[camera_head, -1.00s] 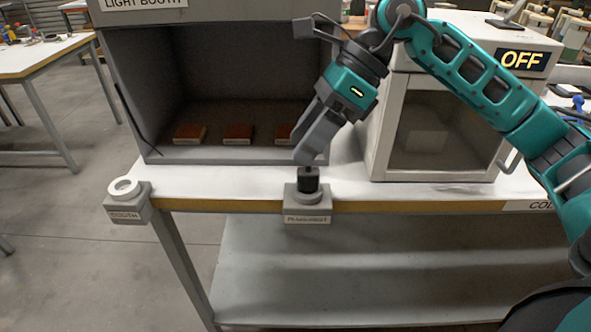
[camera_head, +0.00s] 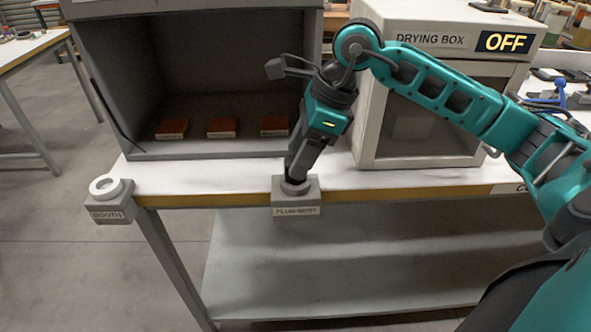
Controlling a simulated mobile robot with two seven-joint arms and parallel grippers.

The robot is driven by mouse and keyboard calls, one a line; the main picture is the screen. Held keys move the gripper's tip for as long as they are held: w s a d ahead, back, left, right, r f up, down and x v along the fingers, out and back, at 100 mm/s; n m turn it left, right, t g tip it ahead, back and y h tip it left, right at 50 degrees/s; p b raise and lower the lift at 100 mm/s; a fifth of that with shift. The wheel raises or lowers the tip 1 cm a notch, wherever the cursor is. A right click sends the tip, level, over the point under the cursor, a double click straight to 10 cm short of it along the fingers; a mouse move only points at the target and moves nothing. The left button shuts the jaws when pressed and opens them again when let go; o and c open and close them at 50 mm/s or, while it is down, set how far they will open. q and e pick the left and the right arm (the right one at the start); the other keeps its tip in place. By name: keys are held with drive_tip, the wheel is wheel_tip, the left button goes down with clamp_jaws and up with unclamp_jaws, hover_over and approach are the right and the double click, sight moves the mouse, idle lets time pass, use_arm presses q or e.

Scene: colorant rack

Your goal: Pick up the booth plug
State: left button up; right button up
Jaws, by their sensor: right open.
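The grey plug holder (camera_head: 295,197) sits on the table's front edge, with a small label that is hard to read. The black plug standing in it is now almost wholly hidden by my right gripper (camera_head: 294,179). My right gripper points down at the holder's round socket, its fingertips right at the top of it. Its jaws are open, but I cannot see whether the fingers straddle the plug or touch it. A grey socket block labelled BOOTH (camera_head: 108,200) is fixed at the table's left front corner, its white ring empty. My left gripper is out of view.
The light booth (camera_head: 200,70) stands behind on the left, with three reddish-brown blocks (camera_head: 221,128) inside. The white drying box (camera_head: 433,110), showing OFF, stands at the right beneath my right arm. The white tabletop (camera_head: 215,170) is clear along the front.

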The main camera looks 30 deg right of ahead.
drive_tip(key=shift+x, duration=1.25)
drive_tip(key=c, duration=1)
